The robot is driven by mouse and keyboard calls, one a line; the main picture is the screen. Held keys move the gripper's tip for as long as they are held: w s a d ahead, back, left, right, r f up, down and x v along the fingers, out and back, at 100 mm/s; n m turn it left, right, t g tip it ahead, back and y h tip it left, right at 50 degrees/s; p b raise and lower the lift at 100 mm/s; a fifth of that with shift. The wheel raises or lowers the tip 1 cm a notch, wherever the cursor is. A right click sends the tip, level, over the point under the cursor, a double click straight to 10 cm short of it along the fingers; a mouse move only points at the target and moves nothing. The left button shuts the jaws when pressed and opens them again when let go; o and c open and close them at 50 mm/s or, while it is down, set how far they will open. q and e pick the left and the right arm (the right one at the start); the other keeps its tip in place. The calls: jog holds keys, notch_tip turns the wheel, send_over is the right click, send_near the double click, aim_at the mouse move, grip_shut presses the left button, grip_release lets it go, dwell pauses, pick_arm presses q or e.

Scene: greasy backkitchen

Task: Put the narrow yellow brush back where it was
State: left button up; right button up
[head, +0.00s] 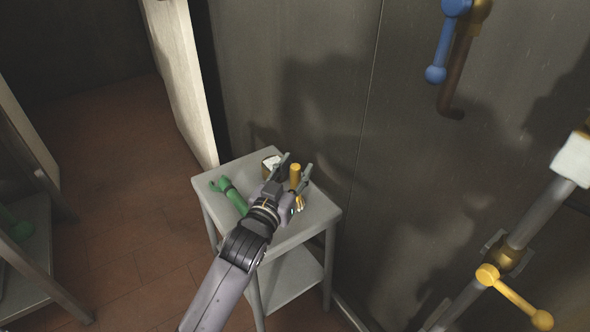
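A narrow yellow cylindrical thing (295,174), which looks like the yellow brush or its handle, stands upright at the small grey table (322,213). My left gripper (295,168) is over the table with its two fingers spread, one on each side of the yellow thing in the picture. The fingers look wider apart than it, and I cannot tell whether either touches it. The gripper's body and wrist hide part of the tabletop and the yellow thing's lower end. My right gripper is not in view.
A green tool (230,193) lies on the table's left side, and a white-topped container (270,163) stands at the back. A dark wall is close behind. Pipes with a blue handle (442,50) and a yellow valve handle (515,298) are at right.

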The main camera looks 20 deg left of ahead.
pick_arm(q)
jog(key=shift+r, duration=0.1)
jog(key=s, duration=0.3)
jog(key=shift+s+a+p, duration=0.25)
jog(key=shift+p, duration=0.15)
jog(key=s, duration=0.8)
jog(key=shift+s+a+p, duration=0.2)
jog(key=shift+a+p, duration=0.2)
jog(key=shift+a, duration=0.05)
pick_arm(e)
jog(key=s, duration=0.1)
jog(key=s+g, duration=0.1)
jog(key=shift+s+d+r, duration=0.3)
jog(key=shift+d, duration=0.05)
